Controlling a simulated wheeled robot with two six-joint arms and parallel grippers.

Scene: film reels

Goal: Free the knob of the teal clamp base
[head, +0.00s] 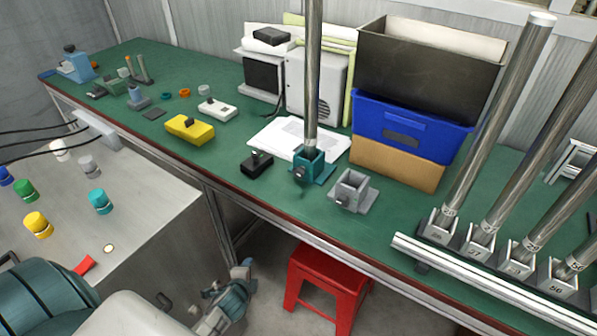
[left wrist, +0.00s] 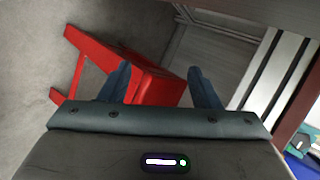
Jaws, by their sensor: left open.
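The teal clamp base (head: 316,171) stands on the green bench in the head view, near the front edge. A tall metal pole (head: 312,80) stands upright in it. A small dark knob (head: 299,174) shows on its front left side; I cannot tell how tight it is. My left gripper (head: 240,277) is low at the bottom of the head view, in front of the bench edge and well away from the clamp base. In the left wrist view its two fingers (left wrist: 162,85) are apart with nothing between them. My right gripper is not in view.
A red stool (head: 328,280) stands on the floor under the bench edge. On the green bench (head: 262,206), a small black box (head: 257,165) and a grey clamp base (head: 351,190) flank the teal one. Several poles stand in a rack at right. Colored knobs cover a cabinet at left.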

